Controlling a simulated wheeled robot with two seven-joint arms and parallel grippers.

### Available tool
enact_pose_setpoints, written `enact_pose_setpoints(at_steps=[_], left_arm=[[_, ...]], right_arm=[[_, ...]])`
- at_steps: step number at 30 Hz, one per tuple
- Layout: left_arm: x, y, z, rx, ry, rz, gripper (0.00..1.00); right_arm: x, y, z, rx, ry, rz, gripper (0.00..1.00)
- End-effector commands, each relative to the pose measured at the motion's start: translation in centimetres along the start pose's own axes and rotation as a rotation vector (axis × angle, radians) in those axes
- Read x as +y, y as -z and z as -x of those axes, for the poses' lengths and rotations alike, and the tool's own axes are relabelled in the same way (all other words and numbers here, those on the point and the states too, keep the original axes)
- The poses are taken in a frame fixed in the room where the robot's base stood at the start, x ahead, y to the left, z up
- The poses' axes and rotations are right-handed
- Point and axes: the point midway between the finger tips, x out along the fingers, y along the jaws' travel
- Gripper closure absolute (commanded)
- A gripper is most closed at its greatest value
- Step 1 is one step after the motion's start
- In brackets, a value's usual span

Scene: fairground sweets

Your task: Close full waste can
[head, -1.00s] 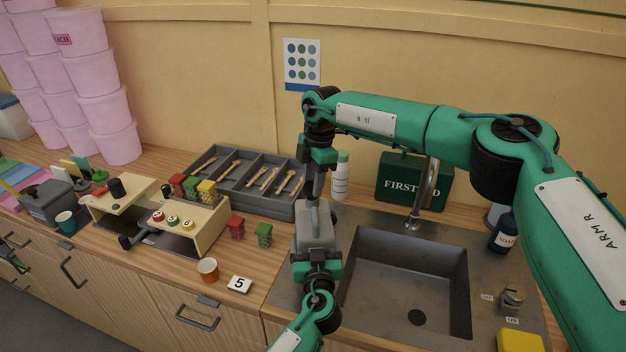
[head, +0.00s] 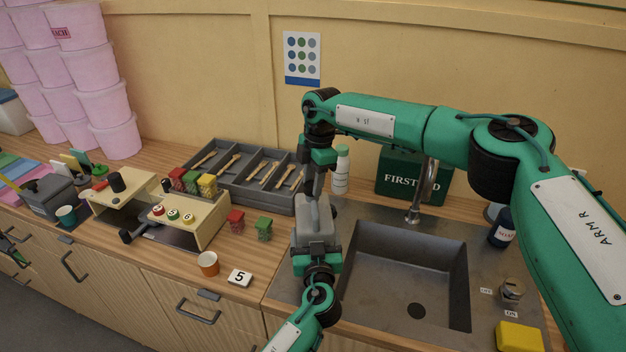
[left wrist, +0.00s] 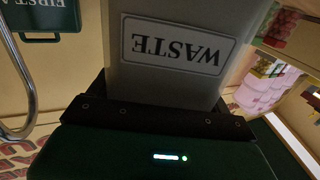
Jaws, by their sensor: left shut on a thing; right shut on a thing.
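The grey waste can (head: 312,241) is held up at the left edge of the sink in the head view. In the left wrist view the can (left wrist: 175,82) fills the middle, its WASTE label upside down. My left gripper (head: 316,262) is shut on the can from below; its dark jaw (left wrist: 160,115) lies across the can in the wrist view. My right gripper (head: 314,190) points down from above, shut at the can's grey lid (head: 317,216). The lid sits at the can's top; its grip and the can's inside are hidden.
The steel sink (head: 455,285) with its tap (head: 417,205) is right of the can. A white bottle (head: 341,172) and green first aid box (head: 395,180) stand behind.

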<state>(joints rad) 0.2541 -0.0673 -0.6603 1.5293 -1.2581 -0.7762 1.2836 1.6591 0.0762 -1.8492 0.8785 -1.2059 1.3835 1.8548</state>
Motion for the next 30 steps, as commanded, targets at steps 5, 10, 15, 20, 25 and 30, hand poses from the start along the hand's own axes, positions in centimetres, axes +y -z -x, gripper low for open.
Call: enact_pose_setpoints(at_steps=[5,10,15,20,25,30], left_arm=[[0.0,-0.1,0.0,-0.002,0.000,0.000,0.59],[0.0,-0.1,0.1,-0.002,0.000,0.000,0.59],[0.0,-0.1,0.1,-0.002,0.000,0.000,0.59],[0.0,-0.1,0.1,-0.002,0.000,0.000,0.82],[0.0,-0.1,0.1,-0.002,0.000,0.000,0.82],[0.0,-0.1,0.1,-0.002,-0.001,0.000,0.82]], right_arm=[[0.0,0.0,-0.4,0.000,0.000,0.000,0.83],[0.0,-0.1,-0.7,0.000,0.000,0.000,0.83],[0.0,-0.1,-1.0,0.000,0.000,-0.001,0.83],[0.0,-0.1,-1.1,-0.001,-0.002,-0.012,0.83],[0.0,-0.2,-1.1,-0.002,-0.021,-0.156,0.83],[-0.1,-0.1,-1.1,-0.002,-0.052,-0.405,0.83]])
